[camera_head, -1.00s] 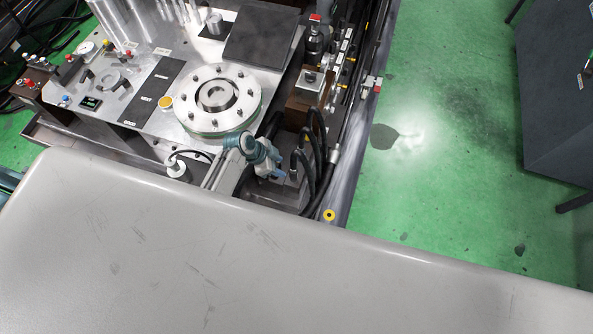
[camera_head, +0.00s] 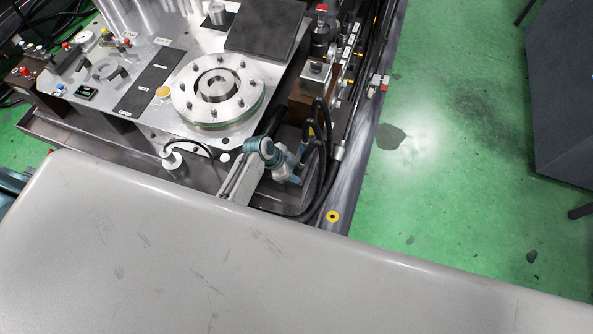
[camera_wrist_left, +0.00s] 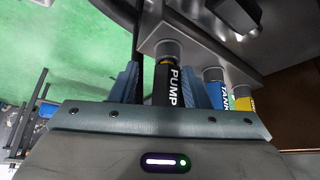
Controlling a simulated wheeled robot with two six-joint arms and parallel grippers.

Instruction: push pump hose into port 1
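The pump hose (camera_wrist_left: 174,86), with a black "PUMP" label, is in the left wrist view. Its far end meets a grey collar (camera_wrist_left: 167,50) on a metal block (camera_wrist_left: 190,28); I cannot tell how deep it sits. My left gripper (camera_wrist_left: 160,85) has a finger on each side of the hose, with a small gap showing on the left. In the head view my left gripper (camera_head: 291,173) is low among the black hoses, right of the round flange (camera_head: 217,86). The number of the port cannot be read. My right gripper is not in view.
A blue "TANK" hose (camera_wrist_left: 214,92) and a yellow-labelled hose (camera_wrist_left: 243,102) stand close to the right of the pump hose. Several black hoses (camera_head: 327,175) loop beside the gripper. Green floor (camera_head: 430,150) is open to the right of the fixture.

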